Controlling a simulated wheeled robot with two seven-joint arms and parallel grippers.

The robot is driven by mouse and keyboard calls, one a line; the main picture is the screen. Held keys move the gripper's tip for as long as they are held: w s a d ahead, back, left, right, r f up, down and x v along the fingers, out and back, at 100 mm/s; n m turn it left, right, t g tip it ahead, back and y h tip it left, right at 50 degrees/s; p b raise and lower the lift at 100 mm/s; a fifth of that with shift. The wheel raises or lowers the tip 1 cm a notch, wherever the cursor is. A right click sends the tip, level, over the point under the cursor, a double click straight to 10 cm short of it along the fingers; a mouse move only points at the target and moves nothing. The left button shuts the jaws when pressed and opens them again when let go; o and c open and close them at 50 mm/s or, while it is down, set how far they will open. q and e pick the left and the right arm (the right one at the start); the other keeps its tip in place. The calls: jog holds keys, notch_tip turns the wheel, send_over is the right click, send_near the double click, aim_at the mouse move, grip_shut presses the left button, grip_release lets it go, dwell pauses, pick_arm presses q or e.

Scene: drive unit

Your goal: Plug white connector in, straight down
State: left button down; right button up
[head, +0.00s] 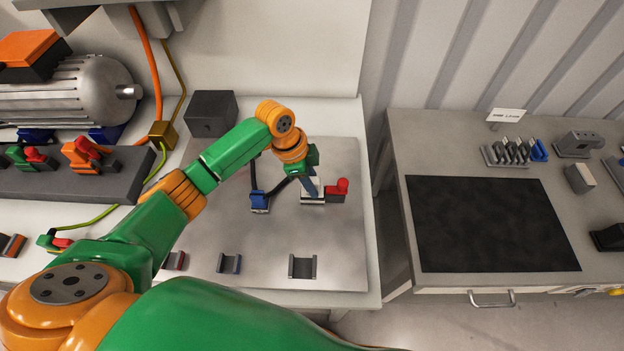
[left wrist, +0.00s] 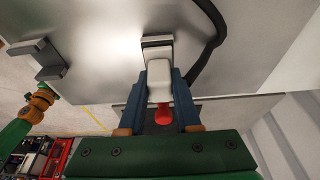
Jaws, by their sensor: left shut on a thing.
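My left gripper (head: 311,187) is shut on the white connector (left wrist: 158,62), which sits between its two blue-grey fingers (left wrist: 160,88). In the head view the gripper points down at a pale socket block (head: 313,201) with a red lever (head: 341,187) at its right. The lever also shows behind the fingers in the left wrist view (left wrist: 164,116). The connector is at the socket, but I cannot tell how deep it sits. A black cable (left wrist: 214,42) curves beside it. My right gripper is not visible.
A blue connector (head: 260,202) stands on the metal plate (head: 205,275) left of the socket. A dark box (head: 211,113) stands at the back. A second table with a black mat (head: 490,224) is on the right.

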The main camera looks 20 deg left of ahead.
pick_arm(q)
jog(key=shift+f, duration=0.1)
dwell(0.3)
jog(key=c, duration=0.5)
grip_release()
